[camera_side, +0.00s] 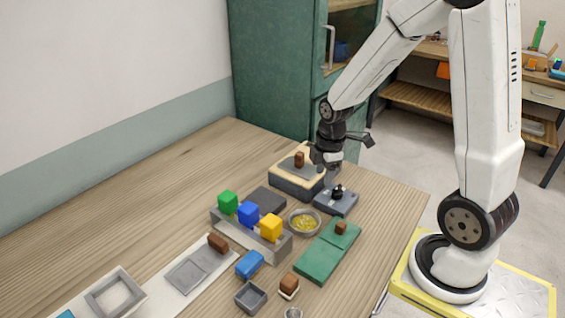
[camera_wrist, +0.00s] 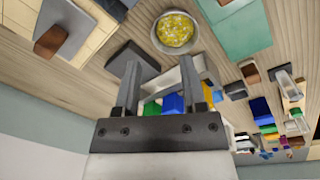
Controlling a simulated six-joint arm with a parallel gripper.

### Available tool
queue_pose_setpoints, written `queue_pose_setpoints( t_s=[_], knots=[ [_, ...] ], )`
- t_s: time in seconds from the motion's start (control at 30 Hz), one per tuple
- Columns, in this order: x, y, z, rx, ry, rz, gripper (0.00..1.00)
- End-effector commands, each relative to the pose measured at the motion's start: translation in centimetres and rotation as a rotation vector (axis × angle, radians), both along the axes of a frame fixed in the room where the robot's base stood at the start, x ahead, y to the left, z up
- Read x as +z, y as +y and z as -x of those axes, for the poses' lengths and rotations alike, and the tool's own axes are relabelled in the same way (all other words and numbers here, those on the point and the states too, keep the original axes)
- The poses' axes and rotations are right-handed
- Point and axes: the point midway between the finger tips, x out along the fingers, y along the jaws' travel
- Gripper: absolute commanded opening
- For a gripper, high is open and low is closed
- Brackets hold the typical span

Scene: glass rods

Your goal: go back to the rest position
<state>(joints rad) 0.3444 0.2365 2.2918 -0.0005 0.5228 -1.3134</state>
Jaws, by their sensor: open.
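My gripper (camera_side: 326,160) hangs over the far right part of the table in the side view, close to a wooden board with a grey top (camera_side: 285,182) and a dark grey device (camera_side: 338,203). In the wrist view my gripper (camera_wrist: 160,72) has its two fingers spread wide, with nothing held between them. The side view does not show the fingertips clearly, so I cannot tell the exact height above the table.
A rack (camera_side: 228,227) holds green, blue and yellow blocks. A bowl of yellow bits (camera_side: 304,222) and a green board (camera_side: 318,262) stand nearby. A green cabinet (camera_side: 272,70) rises behind the table. The left of the table (camera_side: 120,185) is clear.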

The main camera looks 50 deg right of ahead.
Motion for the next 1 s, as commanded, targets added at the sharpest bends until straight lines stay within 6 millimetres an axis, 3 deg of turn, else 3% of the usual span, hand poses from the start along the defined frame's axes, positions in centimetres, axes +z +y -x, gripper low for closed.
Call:
queue_pose_setpoints(
  t_s=[0.6, 1.0],
  knots=[
    [1.1, 8.3, 2.1, -0.64, -0.114, -0.098, 0.53],
    [1.3, 11.3, 3.6, -0.934, -0.148, -0.176, 0.53]
  ],
)
